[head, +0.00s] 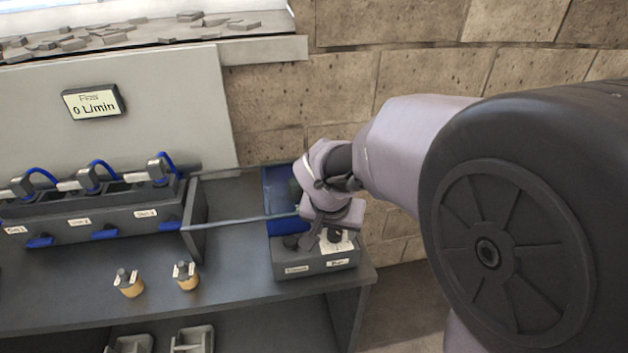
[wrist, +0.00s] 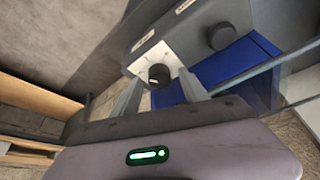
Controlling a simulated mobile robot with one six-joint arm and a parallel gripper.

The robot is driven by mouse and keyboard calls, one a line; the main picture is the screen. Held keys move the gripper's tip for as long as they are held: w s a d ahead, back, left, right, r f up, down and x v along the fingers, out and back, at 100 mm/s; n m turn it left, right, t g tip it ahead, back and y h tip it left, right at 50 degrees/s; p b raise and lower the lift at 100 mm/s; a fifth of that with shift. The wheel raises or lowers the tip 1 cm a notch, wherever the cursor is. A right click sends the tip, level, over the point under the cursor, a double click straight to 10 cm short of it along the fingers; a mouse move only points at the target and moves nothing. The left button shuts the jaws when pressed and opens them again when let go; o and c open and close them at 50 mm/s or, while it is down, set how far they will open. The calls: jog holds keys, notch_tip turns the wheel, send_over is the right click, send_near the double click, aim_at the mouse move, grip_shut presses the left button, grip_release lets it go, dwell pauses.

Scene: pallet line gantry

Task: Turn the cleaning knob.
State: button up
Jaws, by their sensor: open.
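A grey control box (head: 315,266) stands at the right end of the bench, with two dark knobs on top. One knob (head: 334,236) sits on a white dial plate; it also shows in the wrist view (wrist: 158,75). The other black knob (head: 291,242) shows in the wrist view to the upper right (wrist: 222,36). The box's front labels are too small to read surely, so I cannot tell which knob is for cleaning. My gripper (wrist: 161,80) is open, its fingers on either side of the white-plate knob. I cannot tell whether they touch it.
A blue bin (head: 282,190) stands behind the box. A thin pipe (head: 240,220) runs left to a row of blue-handled valves (head: 103,234). Two brass fittings (head: 186,276) stand on the bench. A display (head: 93,102) reads 0 L/min. A stone wall (head: 340,90) rises behind.

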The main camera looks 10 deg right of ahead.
grip_shut()
